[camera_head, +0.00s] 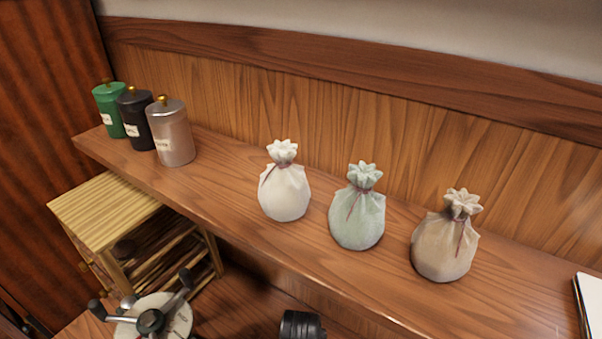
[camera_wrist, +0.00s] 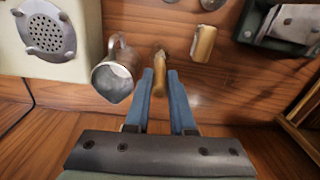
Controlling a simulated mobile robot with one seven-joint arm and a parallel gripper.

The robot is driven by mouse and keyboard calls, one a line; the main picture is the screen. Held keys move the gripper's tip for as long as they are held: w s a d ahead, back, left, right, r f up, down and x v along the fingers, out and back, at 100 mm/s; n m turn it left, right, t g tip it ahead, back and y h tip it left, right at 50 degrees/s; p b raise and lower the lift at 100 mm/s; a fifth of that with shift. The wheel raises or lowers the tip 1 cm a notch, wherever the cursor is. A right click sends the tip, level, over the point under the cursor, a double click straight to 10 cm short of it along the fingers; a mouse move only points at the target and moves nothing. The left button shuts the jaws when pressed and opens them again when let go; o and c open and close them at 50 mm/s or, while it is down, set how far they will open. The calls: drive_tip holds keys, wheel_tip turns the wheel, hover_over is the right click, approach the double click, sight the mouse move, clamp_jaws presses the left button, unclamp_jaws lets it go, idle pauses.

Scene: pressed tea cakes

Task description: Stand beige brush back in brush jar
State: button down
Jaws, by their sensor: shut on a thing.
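My gripper (camera_wrist: 160,84) shows in the wrist view, its two blue fingers shut on a slim tan piece, which looks like the beige brush (camera_wrist: 158,62). The brush's far end sticks out past the fingertips; the rest is partly hidden by the fingers. A short tan cylinder (camera_wrist: 203,42) is to the right of the fingertips, apart from them. I cannot tell whether it is the brush jar. The head view shows neither the brush nor the fingers.
In the wrist view, a metal pitcher (camera_wrist: 115,72) is close left of the fingers, beside a pale box with a round grille (camera_wrist: 48,36). A dark green device (camera_wrist: 280,25) is at upper right. In the head view, three tied sacks (camera_head: 357,213) and three canisters (camera_head: 170,135) stand on a shelf.

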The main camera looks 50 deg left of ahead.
drive_tip(key=shift+f+b, duration=0.75)
drive_tip(key=shift+f, duration=0.45)
idle(0.4)
drive_tip(key=c, duration=0.7)
unclamp_jaws()
drive_tip(key=shift+r+b, duration=0.65)
drive_tip(key=shift+r, duration=3.15)
drive_tip(key=shift+s, duration=0.1)
